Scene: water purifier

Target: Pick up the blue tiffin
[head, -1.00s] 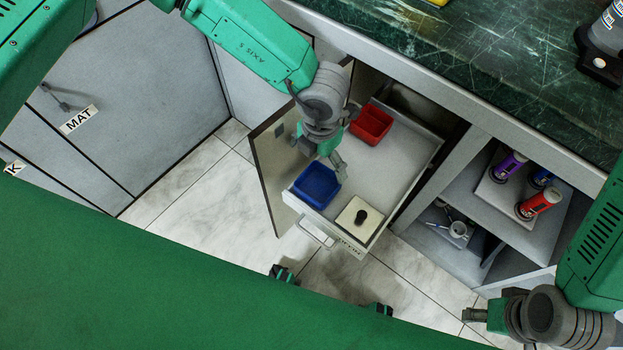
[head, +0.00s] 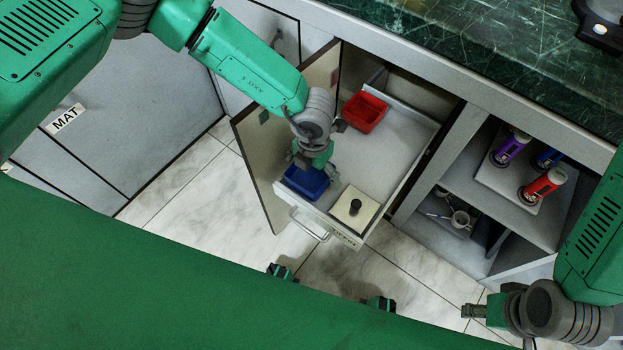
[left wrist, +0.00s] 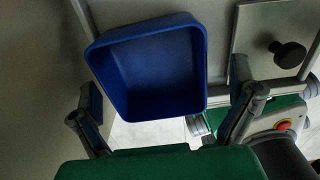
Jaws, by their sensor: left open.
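The blue tiffin (head: 307,183) is an open square box at the front left corner of the pulled-out drawer (head: 392,160). My left gripper (head: 313,168) is above it in the head view and hides part of it. In the left wrist view the tiffin (left wrist: 150,68) lies between the two open fingers of the left gripper (left wrist: 168,108), one on each side, with gaps visible. My right gripper (head: 470,311) is at the lower right, away from the drawer; its finger opening is not clear.
A red box (head: 364,112) sits at the back of the drawer. A light square lid with a black knob (head: 355,208) lies right of the tiffin. An open cabinet door (head: 262,165) stands close on the left. Bottles (head: 542,186) stand on a shelf at right.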

